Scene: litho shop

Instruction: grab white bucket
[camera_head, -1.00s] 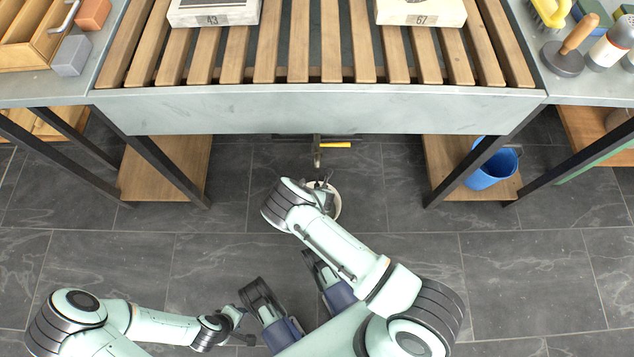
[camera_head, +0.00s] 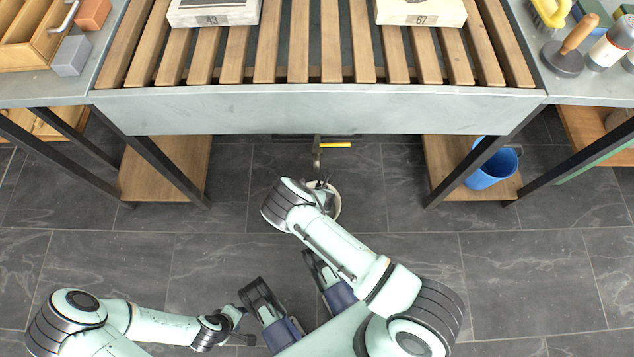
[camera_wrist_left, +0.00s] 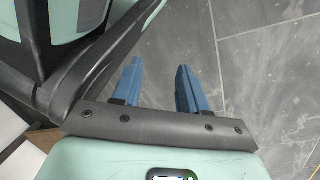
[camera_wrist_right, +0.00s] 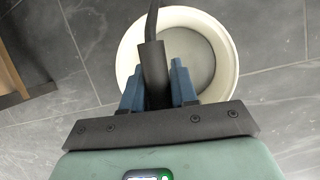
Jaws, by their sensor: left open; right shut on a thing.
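The white bucket (camera_head: 336,207) stands in the head view under the front edge of the slatted table, partly hidden by my right arm. In the right wrist view the bucket (camera_wrist_right: 226,55) is seen from above, open and apparently empty. My right gripper (camera_wrist_right: 155,80) is shut on the bucket's dark handle grip (camera_wrist_right: 153,62), over the near part of the rim. The right fingers (camera_head: 325,188) are mostly hidden in the head view. My left gripper (camera_head: 242,322) is open and empty, low at the left. Its spread blue fingers show in the left wrist view (camera_wrist_left: 157,80).
A tap with a yellow lever (camera_head: 335,145) hangs under the slatted table (camera_head: 320,108), just behind the bucket. A blue bucket (camera_head: 492,168) stands on a wooden shelf at right. Dark table legs stand on both sides.

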